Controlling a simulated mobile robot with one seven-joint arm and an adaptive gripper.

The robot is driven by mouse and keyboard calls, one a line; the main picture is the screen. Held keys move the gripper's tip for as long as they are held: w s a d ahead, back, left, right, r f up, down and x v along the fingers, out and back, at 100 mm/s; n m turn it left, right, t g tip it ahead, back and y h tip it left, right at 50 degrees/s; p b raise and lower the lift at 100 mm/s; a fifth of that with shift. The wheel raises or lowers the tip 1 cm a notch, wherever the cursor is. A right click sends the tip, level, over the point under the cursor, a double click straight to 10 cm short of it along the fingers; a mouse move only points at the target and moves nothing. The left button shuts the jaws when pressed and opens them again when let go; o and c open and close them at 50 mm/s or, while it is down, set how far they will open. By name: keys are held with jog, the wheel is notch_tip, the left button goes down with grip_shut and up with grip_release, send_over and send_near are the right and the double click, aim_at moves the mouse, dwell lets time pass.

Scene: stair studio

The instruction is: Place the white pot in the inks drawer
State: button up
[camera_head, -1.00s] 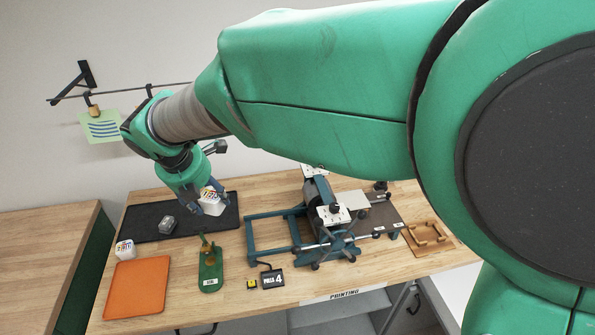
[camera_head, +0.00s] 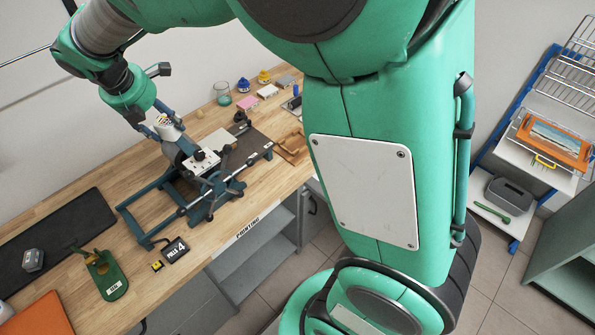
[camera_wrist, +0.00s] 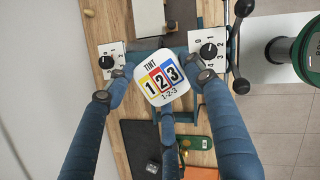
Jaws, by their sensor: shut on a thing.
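The white pot (camera_head: 170,130) is held in my gripper (camera_head: 163,126), above the blue-framed press (camera_head: 150,222). In the wrist view, the pot (camera_wrist: 163,82) shows its white lid, labelled "TINT 1-2-3" in yellow, red and blue. My gripper (camera_wrist: 160,76) is shut on it, with the blue fingers around its sides. The pot hides part of the press beneath it. I see no drawer marked for inks in these views.
The wooden table (camera_head: 85,215) carries a black mat (camera_head: 60,228), a green stand (camera_head: 112,282) and a black "PULLS 4" counter (camera_head: 174,250). A rack (camera_head: 540,150) stands at the far right, across a clear floor.

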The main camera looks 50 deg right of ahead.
jog(key=s+d+m+g, duration=0.1)
jog(key=s+d+m, duration=0.35)
jog(key=d, duration=1.05)
jog(key=s+d+m+g, duration=0.25)
jog(key=s+d, duration=0.35)
jog(key=d, duration=1)
jog(key=s+d+m+g+b, duration=0.1)
jog(key=s+d+m, duration=0.3)
jog(key=s+d, duration=0.7)
jog(key=s+d+m+g+b, duration=0.1)
jog(key=s+d+m, duration=0.3)
jog(key=s+d, duration=0.7)
jog(key=s+a+f, duration=0.1)
jog(key=f, duration=1.8)
jog(key=s+a+f, duration=0.1)
jog(key=s+f, duration=0.1)
jog(key=f, duration=1.6)
jog(key=shift+a+f, duration=0.3)
jog(key=shift+f, duration=0.05)
jog(key=shift+f+b, duration=0.95)
jog(key=shift+f, duration=2.15)
